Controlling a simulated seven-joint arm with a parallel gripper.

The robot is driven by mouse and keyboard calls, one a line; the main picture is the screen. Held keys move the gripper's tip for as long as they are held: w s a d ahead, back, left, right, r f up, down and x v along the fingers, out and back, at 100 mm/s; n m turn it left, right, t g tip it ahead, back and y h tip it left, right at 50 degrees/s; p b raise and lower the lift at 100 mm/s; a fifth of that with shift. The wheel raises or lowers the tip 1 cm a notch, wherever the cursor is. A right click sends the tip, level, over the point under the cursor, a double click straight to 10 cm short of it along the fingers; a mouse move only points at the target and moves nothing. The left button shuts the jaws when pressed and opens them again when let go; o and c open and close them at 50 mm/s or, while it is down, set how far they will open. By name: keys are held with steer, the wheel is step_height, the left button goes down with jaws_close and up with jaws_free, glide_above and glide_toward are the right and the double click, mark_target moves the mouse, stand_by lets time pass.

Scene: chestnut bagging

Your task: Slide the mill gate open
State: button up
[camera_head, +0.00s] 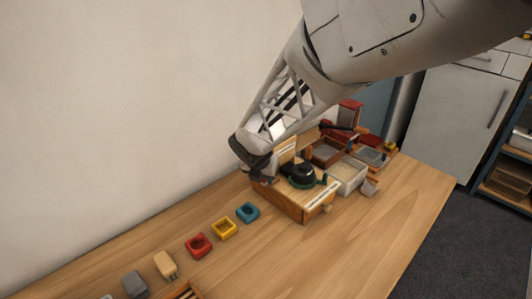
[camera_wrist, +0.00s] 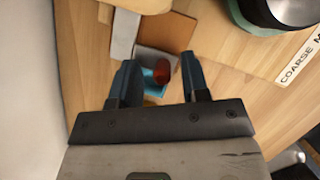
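The mill is a wooden box (camera_head: 290,201) with a dark round top (camera_head: 301,174), standing on the table. In the wrist view its wood top (camera_wrist: 225,45) carries a "COARSE M..." label (camera_wrist: 300,62) and the dark round part (camera_wrist: 275,12). My gripper (camera_wrist: 158,65) is open, its two dark blue fingers apart. Between and just beyond the fingertips show a grey plate (camera_wrist: 150,56) and a small red rounded piece (camera_wrist: 161,72), perhaps the gate and its knob; I cannot tell whether the fingers touch them. In the head view my gripper (camera_head: 258,168) is at the mill's left end, fingers partly hidden.
Blue (camera_head: 248,212), yellow (camera_head: 224,227) and red (camera_head: 198,245) square cups stand in a row left of the mill. A pale tray (camera_head: 348,176) and a brown tray (camera_head: 327,152) stand behind it. The wall is close on the left. The table's front right is clear.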

steer(key=shift+r, duration=0.1)
steer(key=v, duration=0.7)
steer(key=shift+r, duration=0.25)
